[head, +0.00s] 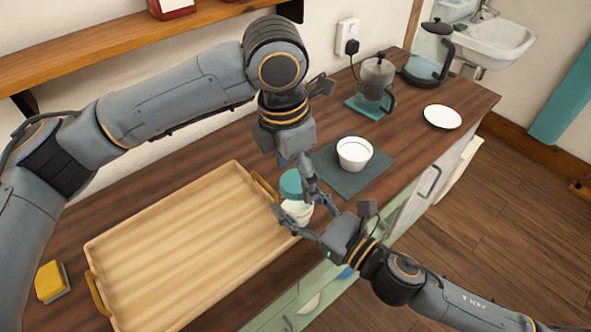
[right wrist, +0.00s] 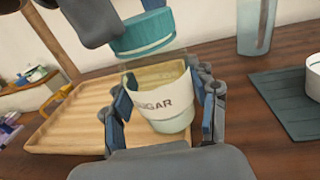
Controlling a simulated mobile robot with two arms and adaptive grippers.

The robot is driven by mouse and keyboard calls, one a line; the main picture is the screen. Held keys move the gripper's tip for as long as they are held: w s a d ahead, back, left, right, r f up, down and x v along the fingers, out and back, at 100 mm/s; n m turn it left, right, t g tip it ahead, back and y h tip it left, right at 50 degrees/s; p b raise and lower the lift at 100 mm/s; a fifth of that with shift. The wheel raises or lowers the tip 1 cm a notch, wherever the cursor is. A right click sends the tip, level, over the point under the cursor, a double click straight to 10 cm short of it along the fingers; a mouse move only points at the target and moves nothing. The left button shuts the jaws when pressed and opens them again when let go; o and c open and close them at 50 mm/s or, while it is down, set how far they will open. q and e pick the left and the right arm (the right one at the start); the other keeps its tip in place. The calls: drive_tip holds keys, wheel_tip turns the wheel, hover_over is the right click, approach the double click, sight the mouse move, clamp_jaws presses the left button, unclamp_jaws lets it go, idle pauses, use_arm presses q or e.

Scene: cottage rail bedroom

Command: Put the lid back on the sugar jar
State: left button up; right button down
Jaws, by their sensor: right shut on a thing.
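The sugar jar (right wrist: 160,98) stands upright between the fingers of my right gripper (head: 305,222), which is shut on it. Its white label reads "SUGAR"; it also shows in the head view (head: 297,211), partly covered by fingers.
A wooden tray (head: 180,235) lies left of the jar. A white bowl (head: 354,153) stands on a dark mat (head: 340,182) to the right. Behind are a French press (head: 377,78), a kettle (head: 428,55) and a white plate (head: 442,117). A yellow sponge (head: 50,282) lies left.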

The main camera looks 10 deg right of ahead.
use_arm(q)
drive_tip(key=shift+r, duration=2.3)
drive_tip(key=shift+c, duration=0.4)
